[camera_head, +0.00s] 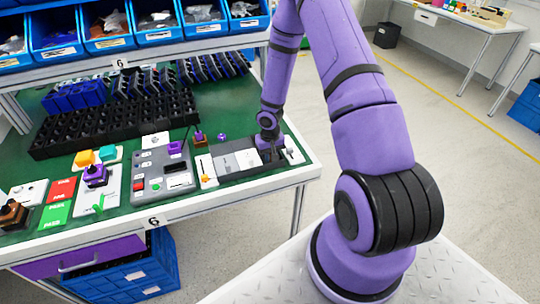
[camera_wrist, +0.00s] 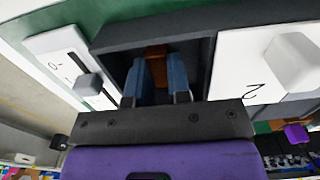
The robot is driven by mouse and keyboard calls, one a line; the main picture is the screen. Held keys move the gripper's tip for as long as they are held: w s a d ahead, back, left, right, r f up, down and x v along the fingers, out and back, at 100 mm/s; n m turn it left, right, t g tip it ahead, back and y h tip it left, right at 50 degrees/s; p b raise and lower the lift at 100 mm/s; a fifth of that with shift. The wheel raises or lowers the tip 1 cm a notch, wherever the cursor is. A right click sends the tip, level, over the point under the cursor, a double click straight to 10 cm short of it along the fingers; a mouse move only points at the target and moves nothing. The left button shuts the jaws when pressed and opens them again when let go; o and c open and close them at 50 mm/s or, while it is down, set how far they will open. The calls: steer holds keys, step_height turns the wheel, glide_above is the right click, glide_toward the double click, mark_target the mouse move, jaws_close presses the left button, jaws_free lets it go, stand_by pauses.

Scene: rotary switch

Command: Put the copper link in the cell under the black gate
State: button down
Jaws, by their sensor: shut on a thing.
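My gripper (camera_wrist: 164,78) is shut on the copper link (camera_wrist: 156,54), a brown piece between its two blue-grey fingers in the wrist view. The fingers and the link reach into an open dark cell (camera_wrist: 198,48) with dark grey walls. I cannot tell whether the link touches the cell floor. In the head view my gripper (camera_head: 270,152) is at the right end of a row of cells with grey and white covers (camera_head: 240,160); the link is hidden there. I cannot make out a distinct black gate.
A white slider plate (camera_wrist: 58,42) with a grey knob lies beside the cell in the wrist view. On the other side is a white cover (camera_wrist: 245,58) marked 2, with a raised knob. A grey control box (camera_head: 163,175) and black racks (camera_head: 115,123) fill the bench to the left.

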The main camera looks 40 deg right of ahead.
steer(key=shift+f, duration=0.1)
steer(key=c, duration=1.1)
jaws_free()
